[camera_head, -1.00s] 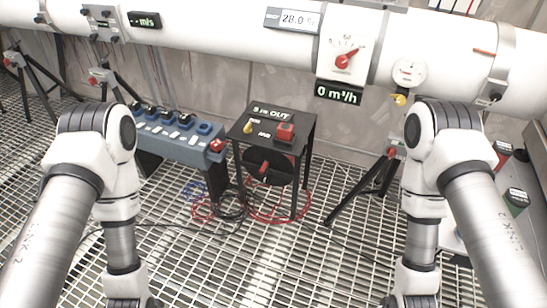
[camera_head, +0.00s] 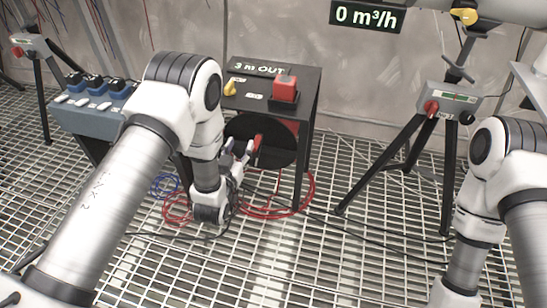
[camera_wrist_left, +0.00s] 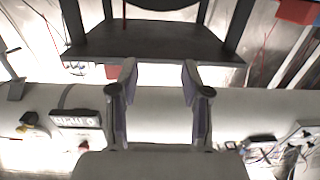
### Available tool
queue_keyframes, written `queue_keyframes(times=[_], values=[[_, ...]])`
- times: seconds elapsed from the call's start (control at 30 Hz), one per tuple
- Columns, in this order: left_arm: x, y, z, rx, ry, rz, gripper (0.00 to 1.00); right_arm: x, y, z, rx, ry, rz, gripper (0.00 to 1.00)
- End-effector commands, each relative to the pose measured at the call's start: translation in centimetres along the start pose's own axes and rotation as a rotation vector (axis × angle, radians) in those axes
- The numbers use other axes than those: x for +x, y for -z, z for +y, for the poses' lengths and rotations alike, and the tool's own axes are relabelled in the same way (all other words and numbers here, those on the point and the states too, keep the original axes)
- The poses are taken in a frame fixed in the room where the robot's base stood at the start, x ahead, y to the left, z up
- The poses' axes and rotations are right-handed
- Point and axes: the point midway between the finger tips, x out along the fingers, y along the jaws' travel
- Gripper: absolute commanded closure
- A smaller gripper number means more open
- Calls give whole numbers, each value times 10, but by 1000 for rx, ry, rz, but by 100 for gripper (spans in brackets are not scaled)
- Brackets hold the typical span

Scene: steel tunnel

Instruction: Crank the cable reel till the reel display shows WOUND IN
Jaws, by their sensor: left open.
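The cable reel is a black disc (camera_head: 280,140) hung under a black stand (camera_head: 305,85). The reel display (camera_head: 259,68) on the stand's top reads "3 m OUT". A yellow knob (camera_head: 230,88) and a red box-shaped control (camera_head: 285,88) are also on top. My left gripper (camera_head: 241,148) is open in front of the disc, close to the handle's left; contact cannot be told. In the left wrist view its open fingers (camera_wrist_left: 159,68) have nothing visible between them. My right gripper is outside the frames.
A blue-grey switch bench (camera_head: 85,115) stands left of the reel, partly behind my left arm. A tripod with a grey control box (camera_head: 448,103) stands to the right. Red cable (camera_head: 300,200) and blue cable (camera_head: 165,186) lie on the grating. Open grating lies in front.

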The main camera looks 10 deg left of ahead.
Motion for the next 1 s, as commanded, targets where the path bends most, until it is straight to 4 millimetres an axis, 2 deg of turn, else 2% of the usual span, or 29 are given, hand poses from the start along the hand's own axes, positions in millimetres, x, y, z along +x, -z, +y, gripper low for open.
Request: queue_keyframes(times=[0.03,0.1,0.2,0.33,0.43,0.7,0.8,1.0], values=[[9,-46,3,2,-8,23,52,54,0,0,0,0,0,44],[15,-64,7,5,-17,41,52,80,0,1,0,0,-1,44],[18,-80,10,7,-24,50,52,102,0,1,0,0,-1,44],[21,-80,10,8,-25,56,52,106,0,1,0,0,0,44],[30,-78,11,7,-24,56,52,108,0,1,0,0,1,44],[80,-77,11,6,-23,55,52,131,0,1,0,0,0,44],[92,-75,12,7,-23,54,52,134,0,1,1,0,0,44],[97,-73,12,7,-24,50,52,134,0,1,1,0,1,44]])
